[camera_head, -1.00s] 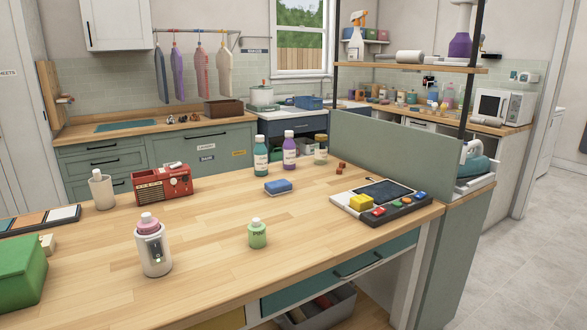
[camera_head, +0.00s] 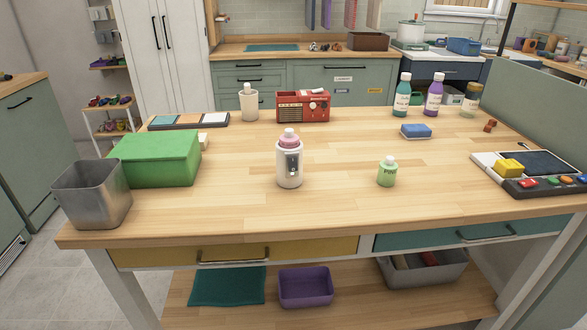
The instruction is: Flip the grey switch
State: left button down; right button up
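No part is clearly readable as a grey switch. A white bottle-shaped device with a pink top (camera_head: 289,160) stands upright near the middle of the wooden table (camera_head: 340,205); its front has a dark grey panel with a small light part, too small to identify. A red radio-like box (camera_head: 303,106) stands behind it. A console with a dark screen and several coloured buttons (camera_head: 539,170) lies at the right end, with a yellow block (camera_head: 509,168) on it. Neither of my grippers is in view.
A metal bin (camera_head: 93,196) and a green box (camera_head: 157,159) occupy the table's left end. A small green bottle (camera_head: 387,173) stands right of the white device, with a blue sponge (camera_head: 416,131) farther back. The table's front middle is clear.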

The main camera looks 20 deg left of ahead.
aim_at(292, 160)
jog(key=i+l+u, duration=0.15)
jog(key=u, duration=0.25)
jog(key=l+u, duration=0.4)
jog(key=i+l+u, duration=0.15)
jog(key=l, duration=0.25)
jog(key=l+u, duration=0.15)
jog(key=l, duration=0.3)
jog(key=i+l, duration=0.1)
jog(key=l, duration=0.35)
jog(key=i+l, duration=0.1)
jog(key=l, duration=0.35)
